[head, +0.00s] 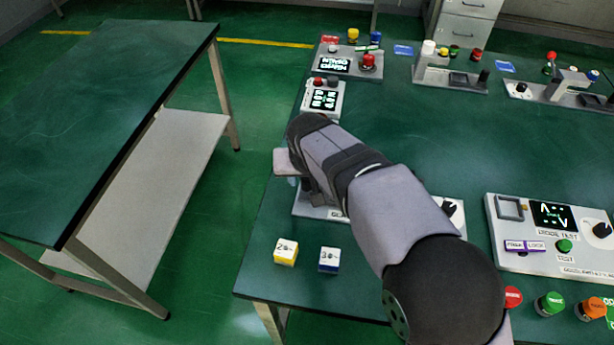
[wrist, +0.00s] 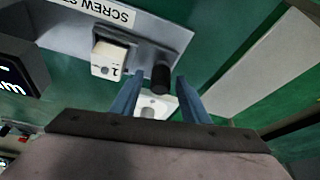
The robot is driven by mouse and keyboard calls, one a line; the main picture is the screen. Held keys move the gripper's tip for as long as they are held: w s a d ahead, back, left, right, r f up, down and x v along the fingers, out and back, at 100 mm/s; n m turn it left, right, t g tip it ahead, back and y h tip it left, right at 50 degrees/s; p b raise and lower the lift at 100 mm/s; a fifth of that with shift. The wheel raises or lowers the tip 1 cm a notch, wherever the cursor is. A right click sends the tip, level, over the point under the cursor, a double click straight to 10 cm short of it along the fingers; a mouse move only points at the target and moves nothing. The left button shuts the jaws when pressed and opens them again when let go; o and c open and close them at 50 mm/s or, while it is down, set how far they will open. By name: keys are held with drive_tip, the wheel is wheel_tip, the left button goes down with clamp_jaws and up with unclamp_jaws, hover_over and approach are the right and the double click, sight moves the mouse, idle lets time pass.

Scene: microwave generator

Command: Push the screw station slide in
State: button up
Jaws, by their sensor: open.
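The screw station (wrist: 165,30) is a grey plate lettered "SCREW ST" in the wrist view; the rest of its label is cut off. A white cube (wrist: 108,60) marked 1 sits on it. A black knob (wrist: 161,79) stands near its edge, and a white part (wrist: 155,106), perhaps the slide, shows below the knob. My gripper (wrist: 160,80) is open, with its blue fingers on either side of the knob and white part. I cannot tell whether they touch. In the head view my gripper (head: 291,180) is over the left table edge, and my arm hides most of the station.
Two cubes, yellow-based (head: 286,252) and blue-based (head: 329,260), lie near the table's left edge. A diode test panel (head: 520,235) is at right. A small display box (head: 324,98) stands behind my gripper. A second table (head: 95,90) is across a floor gap at left.

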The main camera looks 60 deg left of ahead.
clamp_jaws()
drive_tip(key=w+d, duration=0.6)
drive_tip(key=shift+w+d+b, duration=0.25)
drive_tip(key=shift+w+b, duration=0.05)
drive_tip(key=shift+b, duration=0.1)
unclamp_jaws()
drive_tip(key=shift+w+d, duration=0.1)
drive_tip(key=shift+s, duration=0.2)
